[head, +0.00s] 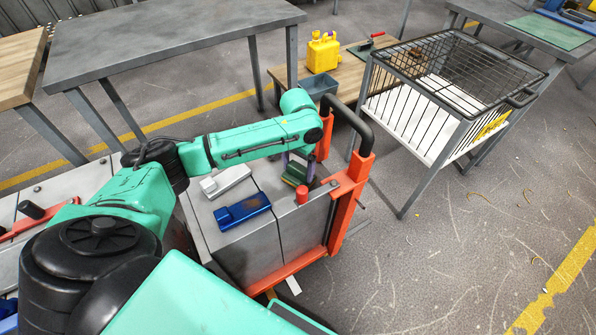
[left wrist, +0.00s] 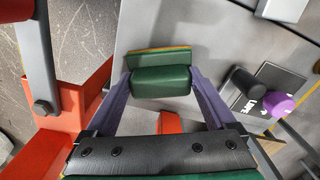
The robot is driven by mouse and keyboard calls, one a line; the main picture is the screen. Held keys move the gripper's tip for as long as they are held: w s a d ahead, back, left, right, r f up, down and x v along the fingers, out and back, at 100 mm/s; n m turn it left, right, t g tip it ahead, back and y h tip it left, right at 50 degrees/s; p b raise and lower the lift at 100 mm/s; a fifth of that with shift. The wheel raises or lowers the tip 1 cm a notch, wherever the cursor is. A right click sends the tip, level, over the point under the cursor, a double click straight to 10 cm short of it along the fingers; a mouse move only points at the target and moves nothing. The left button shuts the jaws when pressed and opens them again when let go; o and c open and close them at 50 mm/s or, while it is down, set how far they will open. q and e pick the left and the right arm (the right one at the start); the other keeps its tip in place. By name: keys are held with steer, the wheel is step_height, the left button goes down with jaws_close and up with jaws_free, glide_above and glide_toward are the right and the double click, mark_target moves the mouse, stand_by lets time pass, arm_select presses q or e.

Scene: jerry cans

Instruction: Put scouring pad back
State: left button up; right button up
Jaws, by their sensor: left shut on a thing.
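The scouring pad (head: 295,172) is dark green with a thin yellow edge and has a rounded green upper part. In the left wrist view the rounded part of the pad (left wrist: 161,82) sits between the two purple fingers of my left gripper (left wrist: 160,84), which is shut on it. In the head view my left gripper (head: 298,163) points down over the far right part of the grey cart top (head: 232,236). I cannot tell whether the pad touches the cart top. My right gripper is not in view.
A blue tool (head: 243,210) and a light grey one (head: 226,181) lie left of the pad. A red knob (head: 302,195) and the cart's red frame (head: 347,205) are close by.

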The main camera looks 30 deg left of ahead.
mark_target(298, 168)
arm_select(q)
steer(key=shift+f, duration=0.5)
steer(key=o, duration=1.4)
steer(key=shift+f, duration=0.1)
step_height(298, 168, up, 12)
steer(key=p, duration=0.1)
steer(key=shift+p, duration=0.35)
steer(key=shift+r, duration=0.2)
